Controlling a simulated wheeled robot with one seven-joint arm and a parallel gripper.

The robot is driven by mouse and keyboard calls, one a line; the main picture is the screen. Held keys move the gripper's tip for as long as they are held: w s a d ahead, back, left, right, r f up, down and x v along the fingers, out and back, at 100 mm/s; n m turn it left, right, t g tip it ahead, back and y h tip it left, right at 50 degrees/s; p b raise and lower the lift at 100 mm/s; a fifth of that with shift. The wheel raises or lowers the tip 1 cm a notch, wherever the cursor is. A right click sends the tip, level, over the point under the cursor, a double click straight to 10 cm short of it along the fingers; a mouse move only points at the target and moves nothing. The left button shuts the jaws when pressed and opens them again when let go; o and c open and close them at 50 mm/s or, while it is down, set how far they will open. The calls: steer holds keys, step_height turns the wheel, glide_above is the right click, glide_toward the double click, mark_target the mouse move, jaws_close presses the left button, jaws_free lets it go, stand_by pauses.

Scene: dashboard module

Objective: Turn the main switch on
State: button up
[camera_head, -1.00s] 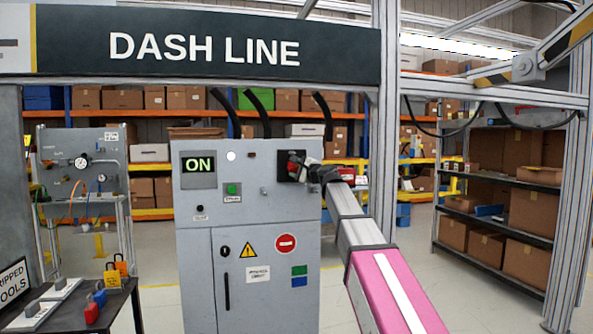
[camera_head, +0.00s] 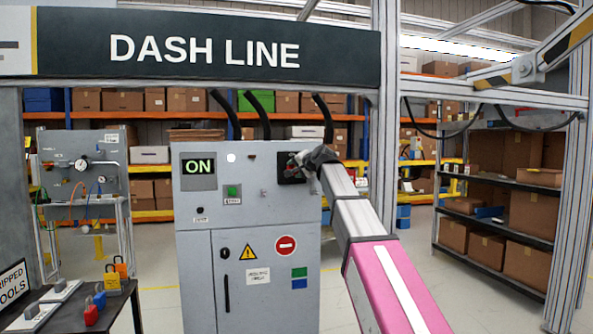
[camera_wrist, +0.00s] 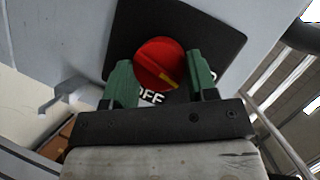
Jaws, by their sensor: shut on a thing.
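The main switch is a round red knob (camera_wrist: 160,62) with a yellow mark on a black square plate (camera_wrist: 215,38) in the wrist view. The yellow mark points to the lower right. White lettering ending in "FF" shows below the knob, and another letter is mostly hidden by the right finger. My gripper (camera_wrist: 160,77) has its green fingers on both sides of the knob and is shut on it. In the head view my gripper (camera_head: 300,161) is at the black plate (camera_head: 286,178) on the grey cabinet (camera_head: 250,205); the knob is hidden there. The cabinet's display (camera_head: 198,167) reads ON.
A green button (camera_head: 232,191) and a white lamp (camera_head: 231,158) are on the cabinet front. A dark table (camera_head: 115,300) with padlocks is at the lower left. A metal frame post (camera_head: 384,120) stands right of the cabinet. Shelves with boxes are behind.

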steer(key=shift+s+n+h, duration=0.1)
steer(key=shift+n+h, duration=0.5)
steer(key=shift+n, duration=0.2)
steer(key=o, duration=0.9)
steer(key=v, duration=1)
steer(key=shift+s+r, duration=0.2)
steer(key=shift+s, duration=0.15)
steer(key=shift+d, duration=0.1)
